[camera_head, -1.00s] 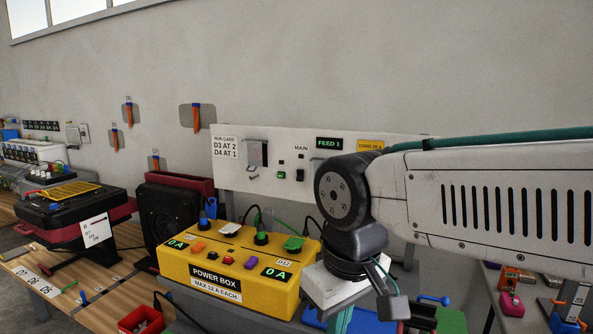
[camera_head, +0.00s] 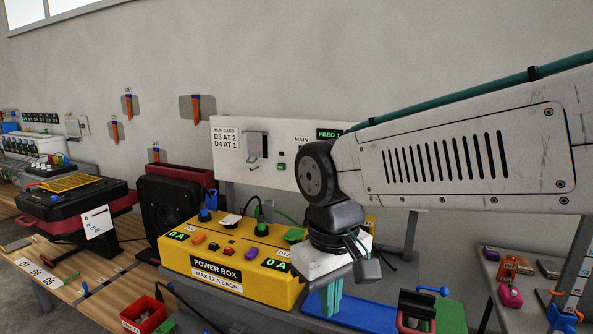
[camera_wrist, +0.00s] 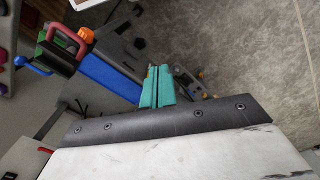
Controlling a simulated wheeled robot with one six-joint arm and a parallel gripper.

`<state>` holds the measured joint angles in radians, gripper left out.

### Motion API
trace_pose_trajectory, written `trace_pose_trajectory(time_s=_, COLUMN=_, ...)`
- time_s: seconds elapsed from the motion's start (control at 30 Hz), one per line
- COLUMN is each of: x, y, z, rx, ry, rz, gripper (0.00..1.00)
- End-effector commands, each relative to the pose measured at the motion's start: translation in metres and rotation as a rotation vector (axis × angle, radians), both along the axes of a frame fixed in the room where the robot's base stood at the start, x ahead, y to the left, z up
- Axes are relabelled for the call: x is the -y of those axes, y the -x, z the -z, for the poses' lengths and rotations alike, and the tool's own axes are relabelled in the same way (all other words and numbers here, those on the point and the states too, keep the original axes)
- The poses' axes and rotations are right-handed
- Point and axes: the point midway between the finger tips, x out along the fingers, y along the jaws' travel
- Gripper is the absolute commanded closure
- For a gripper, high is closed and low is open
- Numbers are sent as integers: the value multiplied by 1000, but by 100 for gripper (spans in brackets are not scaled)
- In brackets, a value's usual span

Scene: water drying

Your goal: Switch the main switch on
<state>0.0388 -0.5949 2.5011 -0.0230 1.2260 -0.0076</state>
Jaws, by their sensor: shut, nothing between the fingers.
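The white panel (camera_head: 235,165) stands upright at the back against the grey wall. Its MAIN label (camera_head: 301,140) shows just left of my arm. The main switch below that label is hidden behind my wrist, so I cannot see its position. The FEED 1 display (camera_head: 328,134) is lit green and partly covered by my arm. My gripper (camera_head: 331,305) points down in front of the panel, to the right of the power box, with teal fingers shut and empty. The fingers also show in the wrist view (camera_wrist: 157,88), over the bench and clear of the switch.
The yellow power box (camera_head: 225,288) stands in front of the panel, with several coloured plugs on top and cables behind. A black machine (camera_head: 165,220) and a red bin (camera_head: 143,316) are on the left.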

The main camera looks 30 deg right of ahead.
Motion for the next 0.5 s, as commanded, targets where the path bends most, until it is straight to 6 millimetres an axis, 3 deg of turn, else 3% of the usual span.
trace_pose_trajectory(time_s=0.27, x=39, y=-94, z=-15, rx=-30, ry=119, rz=-37, gripper=100)
trace_pose_trajectory(time_s=0.5, x=83, y=-192, z=-23, rx=-9, ry=255, rz=-124, gripper=100)
